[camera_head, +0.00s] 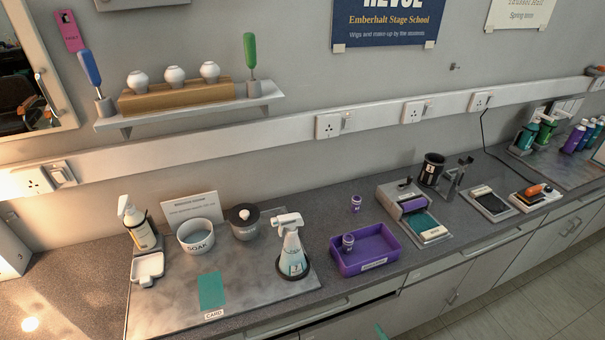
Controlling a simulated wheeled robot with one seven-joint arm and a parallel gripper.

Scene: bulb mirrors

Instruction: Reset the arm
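The task names no object. A grey counter (338,205) runs along the wall. On it, a purple tray (357,264) holds a small purple bottle (348,241), and another small purple bottle (356,203) stands behind the tray. A white spray bottle (291,250) stands upright left of the tray on a grey mat (172,312).
A shelf (190,107) juts from the wall above. Several bottles stand far right. Open floor (520,280) shows lower right.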

